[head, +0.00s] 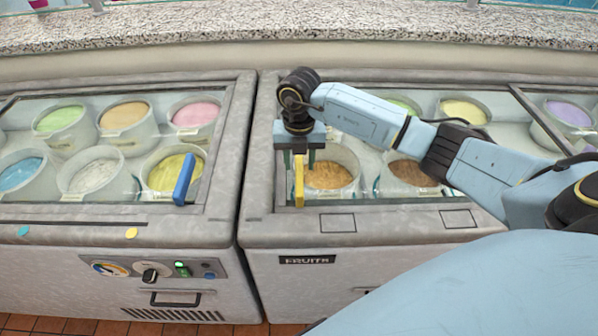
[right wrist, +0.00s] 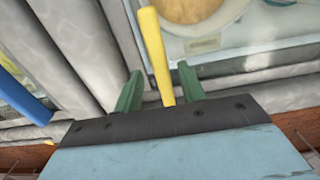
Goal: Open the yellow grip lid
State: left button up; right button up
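The yellow grip (head: 299,182) is an upright bar at the left front of the right freezer's glass lid (head: 375,108). My right gripper (head: 300,160) is above it, pointing down. In the right wrist view the yellow grip (right wrist: 156,52) passes between the two green fingertips of my right gripper (right wrist: 158,84). Gaps show on both sides of the grip, so the gripper is open. The lid lies flat over the tubs and looks closed. My left gripper is in neither view.
The left freezer (head: 222,180) stands close beside the right one and has a blue grip (head: 184,180) on its lid. A granite counter (head: 220,25) runs behind both freezers. Tubs of ice cream (head: 330,176) sit under the glass.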

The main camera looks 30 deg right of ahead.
aim_at(299, 170)
jog(key=shift+f, duration=2.05)
jog(key=shift+c, duration=0.4)
grip_shut()
